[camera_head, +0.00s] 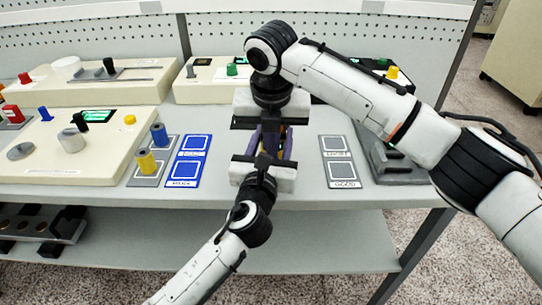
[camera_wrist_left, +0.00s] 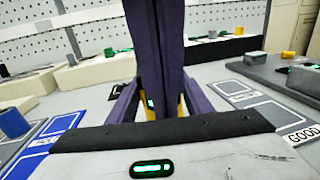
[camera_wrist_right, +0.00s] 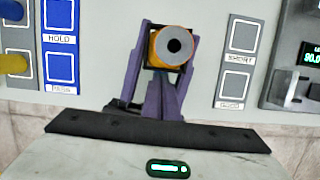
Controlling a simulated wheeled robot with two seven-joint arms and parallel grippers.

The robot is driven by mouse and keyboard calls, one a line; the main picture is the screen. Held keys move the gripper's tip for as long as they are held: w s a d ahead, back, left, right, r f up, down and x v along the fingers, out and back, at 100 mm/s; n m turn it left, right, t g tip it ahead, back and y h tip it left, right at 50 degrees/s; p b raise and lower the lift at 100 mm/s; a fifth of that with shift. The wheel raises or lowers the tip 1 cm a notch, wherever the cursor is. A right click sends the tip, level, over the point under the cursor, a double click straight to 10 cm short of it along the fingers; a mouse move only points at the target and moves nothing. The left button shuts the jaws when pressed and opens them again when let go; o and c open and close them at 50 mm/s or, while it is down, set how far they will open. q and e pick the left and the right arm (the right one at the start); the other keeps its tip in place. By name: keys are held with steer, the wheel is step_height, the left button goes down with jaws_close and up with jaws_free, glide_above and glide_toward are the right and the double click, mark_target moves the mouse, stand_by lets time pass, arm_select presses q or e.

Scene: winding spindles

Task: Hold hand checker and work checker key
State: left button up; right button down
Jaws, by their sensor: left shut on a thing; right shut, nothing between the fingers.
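A yellow-orange piece, seemingly the hand checker, stands between purple fingers in the right wrist view (camera_wrist_right: 157,50). Its grey round end with a dark centre faces up. In the left wrist view the yellow body (camera_wrist_left: 155,113) shows partly, with a small green-lit spot. My left gripper (camera_head: 266,153) is shut on it from the near side, above the table. My right gripper (camera_head: 271,138) is shut and empty, close to the same spot from the far side. In the left wrist view a large purple finger crosses in front. The key cannot be made out, nor whether my right fingers touch it.
Blue pads marked HOLD (camera_wrist_right: 59,14) and PASS (camera_wrist_right: 60,70) lie left; grey pads SHORT (camera_wrist_right: 241,36) and GOOD (camera_wrist_right: 231,88) lie right. A yellow spool (camera_head: 147,162) and a blue spool (camera_head: 159,134) stand on a grey tray. Beige consoles (camera_head: 75,150) stand left and behind.

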arm_select(q)
steer(key=shift+s+a+f, duration=0.1)
steer(key=shift+f, duration=0.15)
arm_select(e)
steer(key=v, duration=0.7)
steer(key=shift+s+a, duration=0.15)
steer(key=shift+s, duration=0.3)
arm_select(q)
steer(key=shift+a, duration=0.1)
steer(key=o, duration=1.4)
steer(key=shift+r, duration=0.15)
